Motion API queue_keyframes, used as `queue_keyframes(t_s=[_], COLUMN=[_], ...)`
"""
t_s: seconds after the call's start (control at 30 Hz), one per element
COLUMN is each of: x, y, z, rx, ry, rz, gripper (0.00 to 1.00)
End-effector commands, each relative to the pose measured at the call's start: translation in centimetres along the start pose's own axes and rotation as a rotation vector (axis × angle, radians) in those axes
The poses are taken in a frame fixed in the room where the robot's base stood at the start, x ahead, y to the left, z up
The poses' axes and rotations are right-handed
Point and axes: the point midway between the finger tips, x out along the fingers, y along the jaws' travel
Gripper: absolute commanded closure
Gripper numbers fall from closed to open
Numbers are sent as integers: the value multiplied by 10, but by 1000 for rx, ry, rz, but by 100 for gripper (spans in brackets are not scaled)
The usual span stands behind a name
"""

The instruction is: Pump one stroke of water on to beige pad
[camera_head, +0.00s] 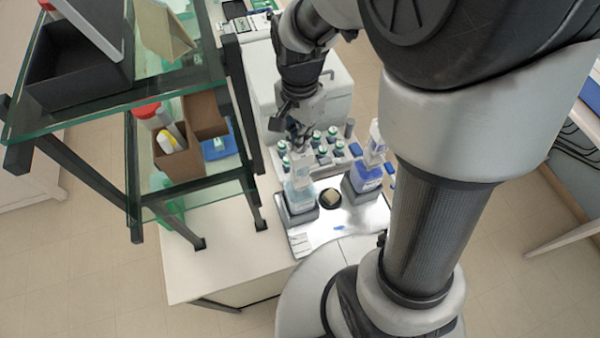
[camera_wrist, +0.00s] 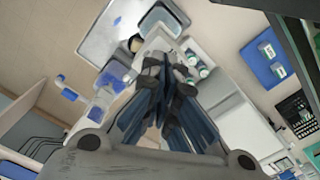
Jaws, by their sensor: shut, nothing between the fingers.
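A clear pump bottle (camera_head: 300,194) with a pale head stands in a grey holder on the tray. A second pump bottle (camera_head: 366,178), with deep blue liquid, stands in a holder to its right; it also shows in the wrist view (camera_wrist: 113,74). I cannot read the labels. The beige pad (camera_head: 331,195) sits in a round dark dish between and in front of them; it shows in the wrist view (camera_wrist: 136,43). My gripper (camera_head: 300,143) is shut and empty, pointing down just above the clear bottle's head. I cannot tell whether it touches. In the wrist view my fingertips (camera_wrist: 168,65) partly hide that bottle.
Several small capped bottles (camera_head: 325,143) stand close behind the pump bottles. A glass shelf rack (camera_head: 130,95) with boxes stands to the left. A white machine (camera_head: 335,90) is behind. The metal tray (camera_head: 345,230) has bare room at its front.

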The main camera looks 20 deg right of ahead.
Motion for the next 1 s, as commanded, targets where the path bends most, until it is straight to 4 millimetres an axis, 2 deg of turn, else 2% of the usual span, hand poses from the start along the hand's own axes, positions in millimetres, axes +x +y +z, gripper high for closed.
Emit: queue_keyframes(t_s=[0.23, 1.0], x=[11, 12], y=[0, 1], z=[0, 0], rx=[0, 0], ry=[0, -2], rz=[1, 3], gripper=[100, 100])
